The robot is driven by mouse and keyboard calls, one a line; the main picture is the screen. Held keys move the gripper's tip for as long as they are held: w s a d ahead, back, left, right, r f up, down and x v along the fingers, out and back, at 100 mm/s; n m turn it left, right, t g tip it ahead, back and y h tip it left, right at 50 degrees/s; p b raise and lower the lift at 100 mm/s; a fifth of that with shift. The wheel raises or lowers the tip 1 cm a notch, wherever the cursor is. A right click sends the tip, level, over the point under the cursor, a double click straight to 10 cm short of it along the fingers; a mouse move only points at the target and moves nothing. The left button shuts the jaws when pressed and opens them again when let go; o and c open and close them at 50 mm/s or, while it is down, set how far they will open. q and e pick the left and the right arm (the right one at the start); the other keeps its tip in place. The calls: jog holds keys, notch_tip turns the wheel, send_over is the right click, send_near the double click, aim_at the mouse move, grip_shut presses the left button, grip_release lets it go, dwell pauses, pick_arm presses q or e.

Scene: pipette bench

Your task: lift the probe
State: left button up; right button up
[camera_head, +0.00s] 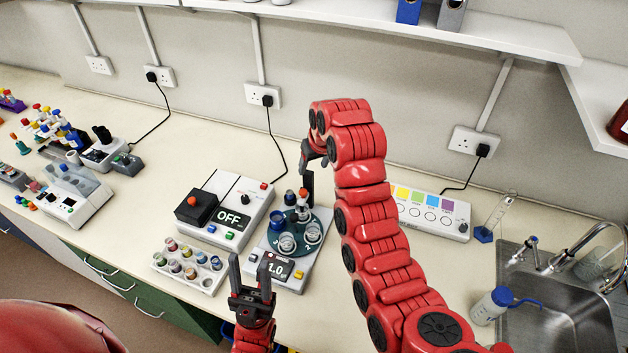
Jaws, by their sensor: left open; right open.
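A grey device with a round dark carousel (291,244) stands mid-bench, with a display reading about 1.0. It carries several cups and small knobs. A dark upright piece (308,184) rises at its back edge; it may be the probe, but I cannot tell for certain. My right gripper (317,158) is open, just above this upright piece, partly hidden by its own red arm. Contact cannot be made out. My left gripper (250,268) is open and empty, pointing up at the bench's front edge, in front of the carousel device.
A box reading OFF (228,212) and a rack of coloured vials (190,266) stand left of the carousel. A panel with coloured squares (432,214), a sink (555,310) and a wash bottle (491,305) are at right. A shelf (480,35) overhangs the back.

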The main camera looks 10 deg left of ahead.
send_near(303, 191)
jog(key=f, duration=0.2)
jog(key=b+x, duration=0.4)
jog(key=b, duration=0.1)
jog(key=shift+w+a+f, duration=0.1)
jog(key=shift+w+f, duration=0.1)
jog(key=shift+w, duration=0.05)
jog(key=b+x, duration=0.1)
jog(key=b, duration=0.4)
jog(key=shift+w+a+f, duration=0.1)
jog(key=shift+w+f, duration=0.05)
jog(key=shift+f, duration=0.15)
jog(key=shift+b, duration=0.45)
jog(key=shift+a+r, duration=0.1)
grip_shut()
dwell(0.5)
